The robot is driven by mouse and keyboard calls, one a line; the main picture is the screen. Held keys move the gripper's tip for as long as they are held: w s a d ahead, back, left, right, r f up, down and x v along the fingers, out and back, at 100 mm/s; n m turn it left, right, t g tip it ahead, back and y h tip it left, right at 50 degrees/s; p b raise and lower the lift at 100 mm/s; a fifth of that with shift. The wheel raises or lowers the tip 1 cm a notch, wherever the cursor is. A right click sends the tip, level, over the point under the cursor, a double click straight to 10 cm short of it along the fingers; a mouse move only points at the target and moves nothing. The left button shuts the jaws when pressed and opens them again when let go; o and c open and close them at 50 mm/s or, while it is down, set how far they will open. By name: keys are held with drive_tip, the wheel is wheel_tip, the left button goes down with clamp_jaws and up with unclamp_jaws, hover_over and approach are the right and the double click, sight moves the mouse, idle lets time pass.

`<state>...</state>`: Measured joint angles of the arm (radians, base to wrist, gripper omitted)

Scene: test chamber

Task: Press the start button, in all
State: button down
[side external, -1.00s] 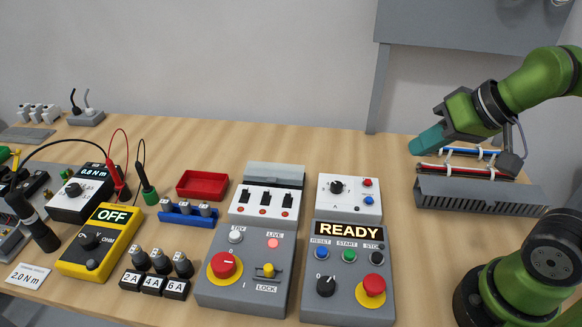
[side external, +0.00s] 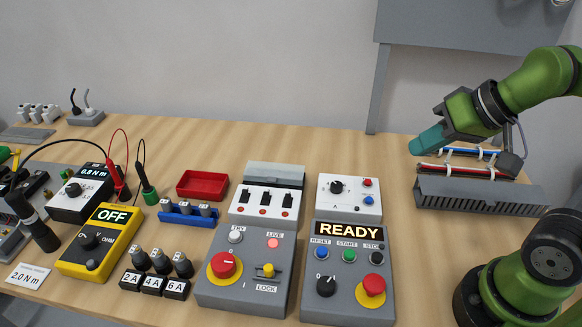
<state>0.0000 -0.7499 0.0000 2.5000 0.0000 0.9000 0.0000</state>
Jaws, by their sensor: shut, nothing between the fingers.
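The grey control box (side external: 349,298) stands at the front centre-right of the table. Its display (side external: 349,230) reads READY. The green START button (side external: 349,255) sits in a row between the blue RESET button (side external: 321,252) and the dark STOP button (side external: 376,256). Below them are a black rotary knob (side external: 326,286) and a red mushroom button (side external: 373,285) on a yellow base. My gripper (side external: 415,148), with teal fingers, is shut and empty. It is up and to the right of the control box, near the grey wire duct, touching none of the buttons.
A second grey box (side external: 245,294) with TRY, LIVE and LOCK stands to the left. A white box (side external: 349,207) with a knob is behind the control box. The slotted wire duct (side external: 475,195) lies at right. A yellow meter (side external: 100,240) reads OFF. Bare table (side external: 300,145) lies behind.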

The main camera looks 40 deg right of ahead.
idle(0.7)
drive_tip(key=n+g+h, duration=0.9)
drive_tip(key=n+h, duration=0.2)
hover_over(346, 256)
drive_tip(key=shift+f, duration=3.7)
drive_tip(key=shift+f, duration=4.45)
drive_tip(key=shift+f, duration=0.1)
